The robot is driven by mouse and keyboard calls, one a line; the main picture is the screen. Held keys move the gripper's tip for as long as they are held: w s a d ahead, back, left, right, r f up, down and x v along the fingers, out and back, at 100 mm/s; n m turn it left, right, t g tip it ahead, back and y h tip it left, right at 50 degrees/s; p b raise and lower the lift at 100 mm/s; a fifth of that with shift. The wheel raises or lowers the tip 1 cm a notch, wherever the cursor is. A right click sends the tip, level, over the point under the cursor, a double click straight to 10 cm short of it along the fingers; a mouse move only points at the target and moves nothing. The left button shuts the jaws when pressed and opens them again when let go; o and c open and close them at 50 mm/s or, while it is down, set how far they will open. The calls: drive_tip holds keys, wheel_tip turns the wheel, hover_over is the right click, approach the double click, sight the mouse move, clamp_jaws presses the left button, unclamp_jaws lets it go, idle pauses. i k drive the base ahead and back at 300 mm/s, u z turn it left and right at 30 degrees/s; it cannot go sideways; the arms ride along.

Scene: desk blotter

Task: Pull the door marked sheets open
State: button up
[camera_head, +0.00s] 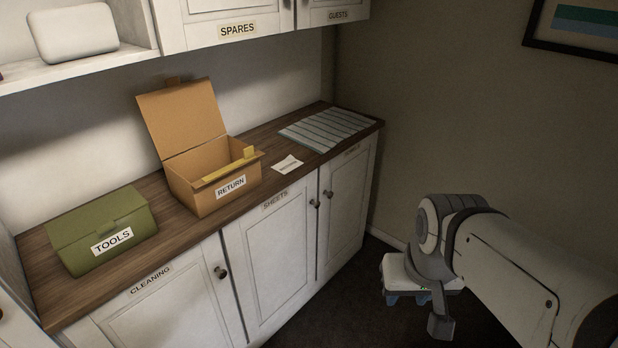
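The white door marked sheets (270,253) is the middle door of the lower cabinet, under the wooden counter. Its label, SHEETS (275,200), is at the top of the door. The door looks shut. A dark round knob (314,203) sits near its upper right edge, close to the knob of the door to the right. My gripper (408,297) is to the right of the cabinet, apart from the doors and over the dark floor.
On the counter (190,226) stand a green box marked TOOLS (100,231), an open cardboard box marked RETURN (213,188), a paper slip (287,164) and a grey slatted mat (328,130). The CLEANING door (160,310) is at left. Dark floor lies free before the cabinet.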

sight(269, 250)
drive_tip(key=z, duration=0.15)
drive_tip(key=i, duration=0.9)
drive_tip(key=u, duration=0.05)
